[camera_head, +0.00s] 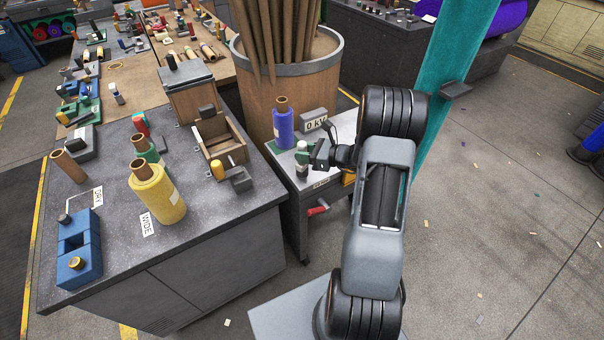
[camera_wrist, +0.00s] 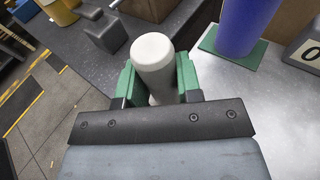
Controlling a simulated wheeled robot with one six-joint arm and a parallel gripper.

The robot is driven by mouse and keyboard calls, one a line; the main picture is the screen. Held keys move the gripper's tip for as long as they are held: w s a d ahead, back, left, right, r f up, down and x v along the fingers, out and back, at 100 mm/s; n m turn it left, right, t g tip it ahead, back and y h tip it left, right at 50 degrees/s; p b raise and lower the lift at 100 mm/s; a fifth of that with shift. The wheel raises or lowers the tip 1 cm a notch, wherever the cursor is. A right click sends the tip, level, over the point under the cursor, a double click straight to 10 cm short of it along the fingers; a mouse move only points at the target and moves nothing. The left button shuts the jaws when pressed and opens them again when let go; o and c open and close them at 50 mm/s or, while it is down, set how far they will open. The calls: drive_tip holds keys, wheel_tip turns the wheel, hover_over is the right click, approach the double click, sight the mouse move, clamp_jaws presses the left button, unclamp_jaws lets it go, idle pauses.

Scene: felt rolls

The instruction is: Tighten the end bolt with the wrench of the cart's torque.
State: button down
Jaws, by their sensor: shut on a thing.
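My gripper (camera_wrist: 157,84) is shut on a pale, round-topped upright piece (camera_wrist: 152,52), with a green finger pad on each side of it. The lower part of the piece is hidden by the gripper. In the head view my gripper (camera_head: 310,155) is over the grey cart (camera_head: 326,187), and the pale piece (camera_head: 302,145) shows at its tip. I cannot tell whether the piece touches the cart top. No wrench can be made out. A blue block (camera_head: 78,245) with a yellow knob stands on the bench at the left; I cannot tell if that knob is the end bolt.
A blue-purple roll (camera_head: 283,128) and a "0 kV" block (camera_head: 314,123) stand on the cart. The dark bench (camera_head: 215,225) beside it holds a yellow roll (camera_head: 157,192) and an open wooden box (camera_head: 222,140). A large barrel (camera_head: 335,75) stands behind. The floor at right is open.

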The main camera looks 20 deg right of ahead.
sight(304, 144)
drive_tip(key=shift+r+p, duration=2.45)
drive_tip(key=shift+r, duration=1.05)
